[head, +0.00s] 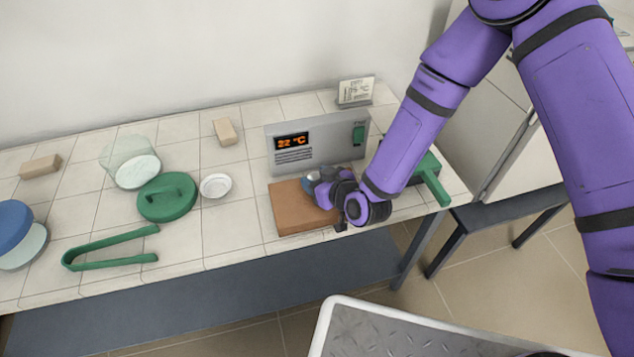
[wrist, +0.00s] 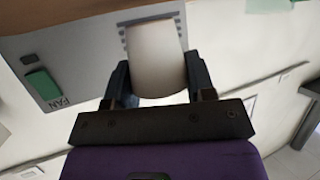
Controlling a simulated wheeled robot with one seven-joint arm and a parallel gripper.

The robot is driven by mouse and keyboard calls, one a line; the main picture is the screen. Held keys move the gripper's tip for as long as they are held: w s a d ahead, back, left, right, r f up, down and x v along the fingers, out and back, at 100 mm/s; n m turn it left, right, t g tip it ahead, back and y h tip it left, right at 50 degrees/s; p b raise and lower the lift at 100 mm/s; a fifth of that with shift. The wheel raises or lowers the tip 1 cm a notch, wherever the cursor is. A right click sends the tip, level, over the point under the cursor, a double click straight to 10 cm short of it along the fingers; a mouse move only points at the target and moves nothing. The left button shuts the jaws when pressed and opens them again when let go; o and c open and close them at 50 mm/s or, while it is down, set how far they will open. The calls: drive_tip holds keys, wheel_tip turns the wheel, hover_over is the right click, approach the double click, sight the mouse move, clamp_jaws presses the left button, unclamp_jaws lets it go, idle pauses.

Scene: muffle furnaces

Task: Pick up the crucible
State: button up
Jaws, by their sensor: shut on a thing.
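The crucible (wrist: 155,55) is a pale, smooth, rounded vessel between the two dark fingers of my gripper (wrist: 157,78) in the wrist view. A finger lies against each side of it, and the gripper is shut on it. In the head view my gripper (head: 328,190) is over the brown board (head: 293,220), in front of the grey control box. The wrist and fingers mostly hide the crucible there. I cannot tell from these views whether its base is clear of the board.
The grey box (head: 335,140) with an orange display stands just behind. A white dish (head: 215,186), a green lid (head: 167,204) and green tongs (head: 110,264) lie to the left on the tiled bench. A green-handled tool (head: 432,184) is to the right of my wrist.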

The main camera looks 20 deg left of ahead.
wheel_tip(320, 180, up, 8)
drive_tip(key=shift+r, duration=0.25)
